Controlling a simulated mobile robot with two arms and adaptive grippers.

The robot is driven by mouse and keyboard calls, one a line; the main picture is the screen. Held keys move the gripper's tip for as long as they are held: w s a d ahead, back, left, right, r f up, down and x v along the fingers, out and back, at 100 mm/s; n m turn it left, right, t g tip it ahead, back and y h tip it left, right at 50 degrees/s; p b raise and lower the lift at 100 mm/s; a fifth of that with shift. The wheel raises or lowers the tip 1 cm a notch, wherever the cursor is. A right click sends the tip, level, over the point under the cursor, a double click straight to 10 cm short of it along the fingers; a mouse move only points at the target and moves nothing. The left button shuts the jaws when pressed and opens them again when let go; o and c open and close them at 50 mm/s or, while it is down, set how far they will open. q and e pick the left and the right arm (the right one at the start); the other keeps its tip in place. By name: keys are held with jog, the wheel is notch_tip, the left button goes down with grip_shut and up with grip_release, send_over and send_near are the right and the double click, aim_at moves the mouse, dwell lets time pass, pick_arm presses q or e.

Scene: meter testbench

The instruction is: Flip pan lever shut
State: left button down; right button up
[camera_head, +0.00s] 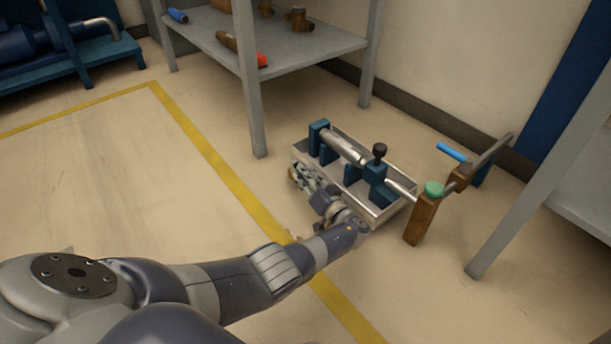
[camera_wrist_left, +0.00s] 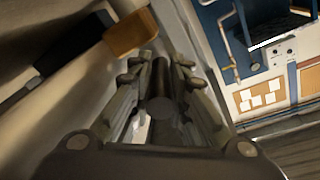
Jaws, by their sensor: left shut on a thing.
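A metal pan (camera_head: 378,215) with blue clamps and a silver pipe (camera_head: 343,147) stands on the floor. A short black-knobbed handle (camera_head: 379,152) rises from one blue clamp. My left gripper (camera_head: 303,180) is low at the pan's left side, its fingers against or just beside the wall. In the left wrist view its fingers (camera_wrist_left: 158,85) close around a dark round rod (camera_wrist_left: 160,105), seen end-on. The fingers hide most of the rod, and I cannot tell whether it is the pan lever. My right gripper is not in view.
A brown valve post (camera_head: 422,217) with a green top stands at the pan's right, with a blue handle (camera_head: 452,153) behind. A grey shelf (camera_head: 270,55) is behind; its legs flank the pan. Floor left of the yellow line (camera_head: 215,160) is clear.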

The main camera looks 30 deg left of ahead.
pick_arm(q)
jog(key=shift+a, duration=0.15)
dwell(0.3)
jog(key=c, duration=1.5)
grip_release()
jog(key=shift+r, duration=4.95)
